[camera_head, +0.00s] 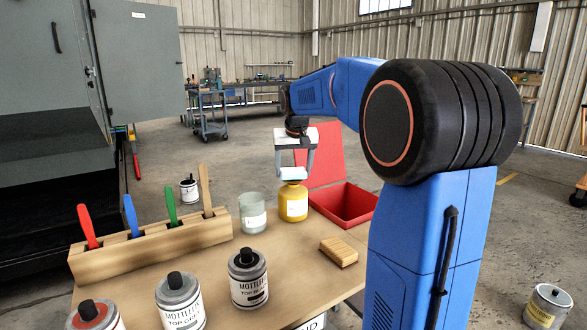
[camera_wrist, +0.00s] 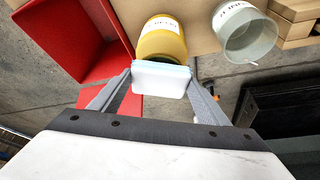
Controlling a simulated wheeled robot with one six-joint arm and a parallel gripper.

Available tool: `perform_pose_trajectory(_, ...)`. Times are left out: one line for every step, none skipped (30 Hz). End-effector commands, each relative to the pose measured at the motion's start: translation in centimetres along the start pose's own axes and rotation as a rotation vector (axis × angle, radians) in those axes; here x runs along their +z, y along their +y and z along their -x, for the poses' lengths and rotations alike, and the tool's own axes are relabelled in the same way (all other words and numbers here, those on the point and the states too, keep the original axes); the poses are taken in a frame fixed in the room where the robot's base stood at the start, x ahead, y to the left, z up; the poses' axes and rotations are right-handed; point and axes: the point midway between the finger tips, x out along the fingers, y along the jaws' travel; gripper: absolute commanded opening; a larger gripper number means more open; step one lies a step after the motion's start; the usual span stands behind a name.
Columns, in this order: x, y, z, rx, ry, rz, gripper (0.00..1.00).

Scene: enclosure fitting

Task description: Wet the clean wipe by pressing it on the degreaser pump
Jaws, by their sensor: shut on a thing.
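The degreaser pump appears to be the yellow container (camera_head: 293,203) near the back edge of the table; its label is too small to read. It also shows in the wrist view (camera_wrist: 161,40). My gripper (camera_head: 293,177) is above this container, pointing down. It is shut on a white wipe with a pale blue edge (camera_wrist: 161,80), held flat between the fingertips. The wipe covers part of the container's top, so I cannot tell whether they touch.
A clear glass jar (camera_head: 252,214) stands just left of the yellow container. An open red bin (camera_head: 346,206) is to its right. A wooden block (camera_head: 339,251), a rack of coloured handles (camera_head: 150,250) and several paint cans (camera_head: 248,280) share the table (camera_head: 290,262).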

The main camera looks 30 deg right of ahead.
Motion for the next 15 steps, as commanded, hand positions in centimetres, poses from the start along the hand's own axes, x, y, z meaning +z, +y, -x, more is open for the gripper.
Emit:
perform_pose_trajectory(0.03,0.0,-0.07,0.0,-0.001,0.0,0.48)
perform_pose_trajectory(0.05,0.0,-0.09,0.0,-0.001,0.0,0.48)
perform_pose_trajectory(0.06,0.0,-0.13,0.0,-0.001,0.0,0.48)
perform_pose_trajectory(0.07,0.0,-0.16,0.0,-0.001,0.0,0.48)
perform_pose_trajectory(0.09,0.0,-0.18,0.0,-0.001,0.0,0.48)
perform_pose_trajectory(0.1,0.0,-0.22,0.0,-0.001,0.0,0.48)
perform_pose_trajectory(0.12,0.0,-0.25,0.0,-0.001,0.0,0.48)
perform_pose_trajectory(0.13,0.0,-0.28,0.0,-0.001,0.0,0.48)
perform_pose_trajectory(0.14,0.0,-0.31,0.0,-0.001,0.0,0.48)
perform_pose_trajectory(0.16,0.0,-0.34,0.0,-0.001,0.0,0.48)
perform_pose_trajectory(0.17,0.0,-0.37,0.0,-0.001,0.0,0.48)
perform_pose_trajectory(0.19,0.0,-0.41,0.0,-0.001,0.0,0.48)
perform_pose_trajectory(0.2,0.0,-0.43,0.0,-0.001,0.0,0.48)
perform_pose_trajectory(0.21,0.0,-0.46,0.0,-0.001,0.0,0.48)
perform_pose_trajectory(0.23,0.0,-0.5,0.0,-0.001,0.0,0.48)
